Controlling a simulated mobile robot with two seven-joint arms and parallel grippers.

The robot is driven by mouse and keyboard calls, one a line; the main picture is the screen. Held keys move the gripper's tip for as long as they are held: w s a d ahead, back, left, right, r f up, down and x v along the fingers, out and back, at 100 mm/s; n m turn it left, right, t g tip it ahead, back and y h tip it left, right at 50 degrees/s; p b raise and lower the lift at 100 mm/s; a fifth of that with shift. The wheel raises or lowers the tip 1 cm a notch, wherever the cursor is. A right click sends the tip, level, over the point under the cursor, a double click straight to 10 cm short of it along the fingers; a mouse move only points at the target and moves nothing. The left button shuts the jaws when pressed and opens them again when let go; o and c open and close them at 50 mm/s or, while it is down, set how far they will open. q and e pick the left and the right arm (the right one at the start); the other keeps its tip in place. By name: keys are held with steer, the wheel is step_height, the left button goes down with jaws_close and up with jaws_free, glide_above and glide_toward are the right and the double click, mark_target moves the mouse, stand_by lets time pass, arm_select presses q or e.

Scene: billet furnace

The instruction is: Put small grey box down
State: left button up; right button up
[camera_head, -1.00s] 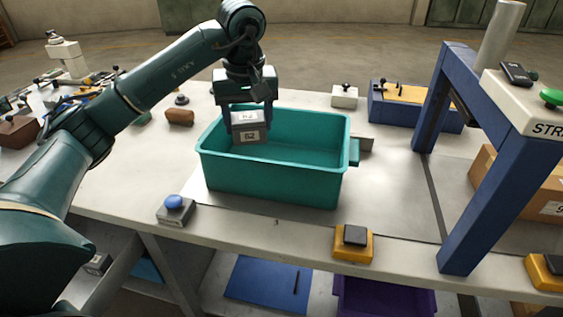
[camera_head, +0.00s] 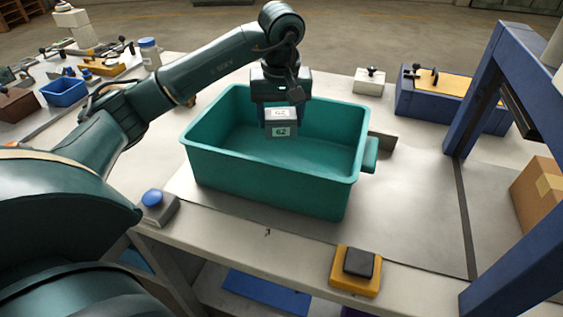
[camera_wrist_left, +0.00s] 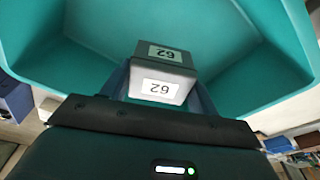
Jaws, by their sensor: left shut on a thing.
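The small grey box (camera_head: 281,122) carries white labels reading 62. My left gripper (camera_head: 281,112) is shut on it and holds it over the teal bin (camera_head: 268,189), within its rim outline in the head view. In the left wrist view the grey box (camera_wrist_left: 160,75) sits between the fingers, with the teal bin (camera_wrist_left: 70,62) around and below it. The bin looks empty where its inside shows. I cannot tell exactly how high the box is above the bin floor. My right gripper is not in view.
A blue button box (camera_head: 154,206) stands at the bin's front left, and a yellow block with a black top (camera_head: 357,268) at the table's front edge. A blue frame (camera_head: 500,150) and a cardboard box (camera_head: 540,196) stand at the right.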

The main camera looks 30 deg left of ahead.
mark_target(280, 133)
arm_select(q)
step_height(280, 133, down, 4)
steer(key=shift+f, duration=0.8)
step_height(280, 133, down, 3)
steer(key=shift+f+p, duration=0.1)
steer(key=shift+p, duration=0.25)
steer(key=shift+f, duration=0.2)
steer(key=o, duration=1.1)
